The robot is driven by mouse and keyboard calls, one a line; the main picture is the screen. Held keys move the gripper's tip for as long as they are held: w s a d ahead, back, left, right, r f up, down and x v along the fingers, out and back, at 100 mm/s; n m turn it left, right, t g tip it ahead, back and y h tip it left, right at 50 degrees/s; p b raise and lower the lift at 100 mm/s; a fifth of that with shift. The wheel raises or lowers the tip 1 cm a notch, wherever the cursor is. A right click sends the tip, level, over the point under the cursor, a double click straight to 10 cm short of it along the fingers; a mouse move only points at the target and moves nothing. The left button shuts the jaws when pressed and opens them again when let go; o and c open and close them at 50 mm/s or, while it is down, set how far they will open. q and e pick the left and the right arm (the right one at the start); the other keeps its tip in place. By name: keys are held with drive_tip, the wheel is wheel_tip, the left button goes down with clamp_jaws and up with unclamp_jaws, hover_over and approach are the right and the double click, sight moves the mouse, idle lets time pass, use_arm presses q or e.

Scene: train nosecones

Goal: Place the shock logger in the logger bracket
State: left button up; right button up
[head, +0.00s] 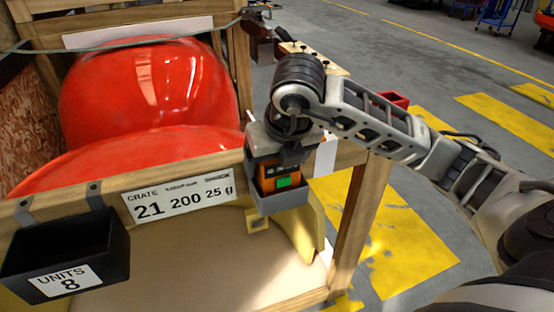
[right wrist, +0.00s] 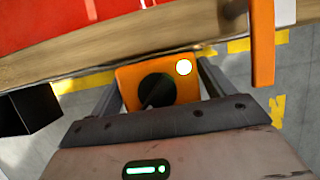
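The shock logger (head: 270,183) is an orange block with a green screen on its front. In the right wrist view its top (right wrist: 127,78) shows a black round knob and a white light. My right gripper (head: 279,160) reaches down over it, one finger on each side, and looks shut on it. The logger bracket (head: 284,204) is a grey holder at the crate's front right corner. The logger's lower part is behind the bracket's front lip; whether it rests on the bottom is hidden. My left gripper is not in view.
A wooden crate rail (head: 70,202) runs along the front, with a label (head: 180,197) and a black bin (head: 65,250) marked UNITS 8. A large red nosecone (head: 150,90) lies behind it. An orange upright strip (right wrist: 262,45) stands right of the logger. Open floor lies to the right.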

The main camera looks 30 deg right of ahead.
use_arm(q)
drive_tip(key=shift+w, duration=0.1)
use_arm(e)
drive_tip(key=shift+o, duration=0.3)
drive_tip(key=shift+r, duration=0.1)
use_arm(q)
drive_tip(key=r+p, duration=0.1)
drive_tip(key=p, duration=0.2)
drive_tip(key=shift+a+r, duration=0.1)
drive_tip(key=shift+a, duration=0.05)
use_arm(e)
drive_tip(key=v, duration=1.2)
